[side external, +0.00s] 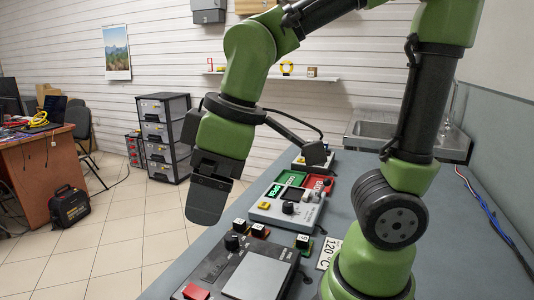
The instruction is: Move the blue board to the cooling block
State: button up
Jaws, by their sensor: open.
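My gripper (206,208) hangs at the left of the bench, pointing down, in the side external view. Its dark jaws are seen edge-on and are open, with nothing visible between them. It is above and to the left of the dark device (205,268), apart from it. I cannot make out a blue board in this view. I cannot tell which unit is the cooling block.
The dark device has a grey plate (260,276), knob and red button. Red and blue cables (490,217) run along the right.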

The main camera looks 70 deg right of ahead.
jog(key=s+d+r+m+t, duration=0.3)
jog(key=s+m, duration=0.3)
jog(key=m, duration=0.3)
jog(key=shift+d+r+t, duration=0.3)
jog(key=shift+d+t, duration=0.1)
jog(key=shift+d, duration=0.05)
dwell(0.4)
